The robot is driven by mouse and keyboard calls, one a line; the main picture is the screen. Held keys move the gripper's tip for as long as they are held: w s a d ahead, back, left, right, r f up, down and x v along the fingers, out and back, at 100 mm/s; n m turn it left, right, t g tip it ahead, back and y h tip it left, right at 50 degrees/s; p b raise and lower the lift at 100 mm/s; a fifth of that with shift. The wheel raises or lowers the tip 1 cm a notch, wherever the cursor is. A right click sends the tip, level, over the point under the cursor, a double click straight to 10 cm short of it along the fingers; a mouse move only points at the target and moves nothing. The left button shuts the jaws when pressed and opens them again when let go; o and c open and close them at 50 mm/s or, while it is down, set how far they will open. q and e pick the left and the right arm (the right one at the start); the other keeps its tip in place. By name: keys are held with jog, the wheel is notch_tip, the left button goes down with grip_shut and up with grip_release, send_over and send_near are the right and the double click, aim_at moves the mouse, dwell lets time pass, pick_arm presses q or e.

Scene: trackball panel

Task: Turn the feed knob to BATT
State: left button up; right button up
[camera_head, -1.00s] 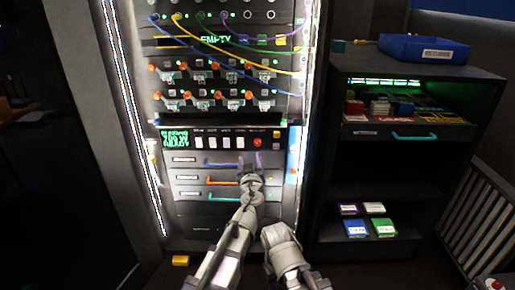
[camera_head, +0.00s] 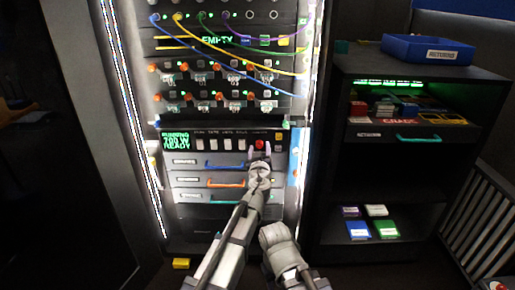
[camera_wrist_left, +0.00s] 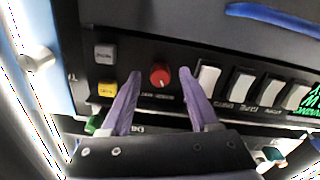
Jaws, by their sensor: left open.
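A small round red knob (camera_head: 260,144) sits at the right end of a row of white switches on the black control panel (camera_head: 220,133). In the left wrist view the red knob (camera_wrist_left: 160,76) appears between my fingertips, with small print beside it that I cannot read for sure. My left gripper (camera_head: 259,151) is open, its purple fingers pointing at the panel. In the wrist view the left gripper (camera_wrist_left: 160,72) has one finger on each side of the knob, with gaps; contact is not visible.
White switches (camera_wrist_left: 240,84) stand close beside one finger. A yellow button (camera_wrist_left: 107,90) and a grey button (camera_wrist_left: 105,53) are on the other side. Drawers with coloured handles (camera_head: 225,182) lie below the panel. A dark shelf with a blue tray (camera_head: 425,48) stands right.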

pick_arm(q)
jog(key=shift+w, duration=0.15)
grip_shut()
dwell(0.4)
